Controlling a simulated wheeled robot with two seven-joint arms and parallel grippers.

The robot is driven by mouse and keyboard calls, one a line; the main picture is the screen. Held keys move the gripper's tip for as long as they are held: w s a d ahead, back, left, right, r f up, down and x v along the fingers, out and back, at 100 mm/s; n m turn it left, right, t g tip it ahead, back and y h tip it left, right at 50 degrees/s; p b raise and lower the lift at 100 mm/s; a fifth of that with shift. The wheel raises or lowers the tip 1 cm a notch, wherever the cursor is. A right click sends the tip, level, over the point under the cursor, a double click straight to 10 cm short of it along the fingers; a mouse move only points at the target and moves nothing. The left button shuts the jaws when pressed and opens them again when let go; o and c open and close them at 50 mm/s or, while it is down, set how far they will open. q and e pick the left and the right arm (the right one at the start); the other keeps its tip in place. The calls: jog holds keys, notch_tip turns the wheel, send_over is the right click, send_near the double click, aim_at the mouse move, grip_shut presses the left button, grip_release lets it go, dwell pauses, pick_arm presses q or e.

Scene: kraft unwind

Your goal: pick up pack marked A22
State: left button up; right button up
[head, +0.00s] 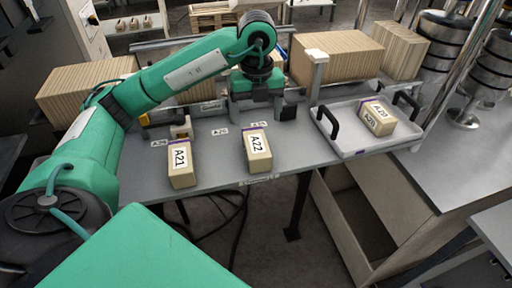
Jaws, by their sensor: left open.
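The pack marked A22 (258,158) is a small tan box with a white label and a purple strip. It sits near the front edge of the grey table (215,179). My left gripper (262,117) points down just behind it, with its fingers apart and nothing visible between them. I cannot tell the exact gap between the gripper and the pack. The pack marked A21 (183,175) sits to the left on the same table. My right gripper is not in view.
A white tray (350,154) with black handles stands at the right and holds another labelled pack (377,125). Large corrugated boxes (335,58) stand behind. An open bin (345,215) lies below right.

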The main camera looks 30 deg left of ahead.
aim_at(256, 141)
pick_arm(q)
notch_tip(256, 141, down, 3)
jog(key=shift+w+a+f+p, duration=0.1)
jog(key=shift+f+p, duration=0.05)
jog(key=shift+p, duration=0.2)
jog(key=shift+f, duration=0.75)
jog(key=shift+f+p, duration=0.2)
jog(key=shift+p, duration=0.3)
jog(key=f, duration=0.1)
jog(key=f+p, duration=0.2)
jog(key=shift+s+f, duration=0.35)
jog(key=shift+f, duration=0.05)
jog(key=shift+w+f+p, duration=0.1)
jog(key=shift+f+p, duration=0.2)
jog(key=shift+f, duration=0.2)
jog(key=c, duration=1.1)
jog(key=shift+r, duration=0.1)
jog(key=shift+c, duration=0.5)
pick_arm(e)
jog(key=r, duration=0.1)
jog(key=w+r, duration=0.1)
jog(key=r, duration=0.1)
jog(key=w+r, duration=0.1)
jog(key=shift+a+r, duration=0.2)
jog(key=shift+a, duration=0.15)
